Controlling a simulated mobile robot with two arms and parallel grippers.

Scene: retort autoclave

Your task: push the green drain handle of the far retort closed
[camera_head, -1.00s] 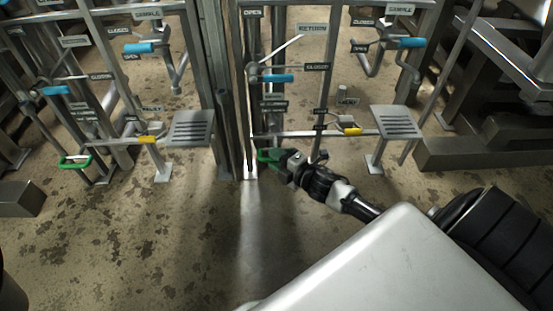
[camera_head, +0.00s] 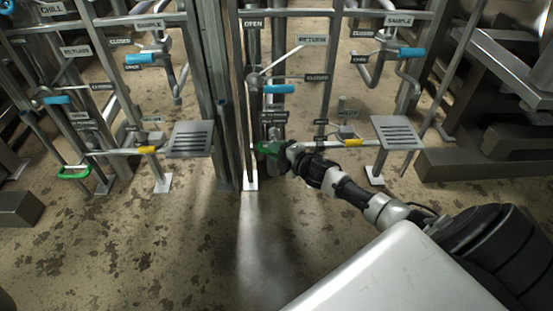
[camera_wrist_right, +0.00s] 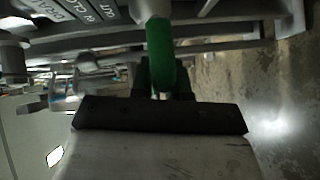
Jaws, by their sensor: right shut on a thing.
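A green drain handle (camera_head: 270,148) sits low on the right pipe rack, beside the central post. My right gripper (camera_head: 282,153) is shut on it, with the arm reaching in from the lower right. In the right wrist view the green grip (camera_wrist_right: 160,52) runs down between the dark fingers (camera_wrist_right: 163,82) of this gripper. The fingers partly hide the handle. A second green handle (camera_head: 74,172) hangs low on the left rack, with no gripper near it. My left gripper is not in view.
Yellow handles (camera_head: 354,142) and blue handles (camera_head: 278,89) are on the racks around the green one. Grey slotted plates (camera_head: 397,132) stand on posts left and right of the arm. The stained floor (camera_head: 180,260) in front is open.

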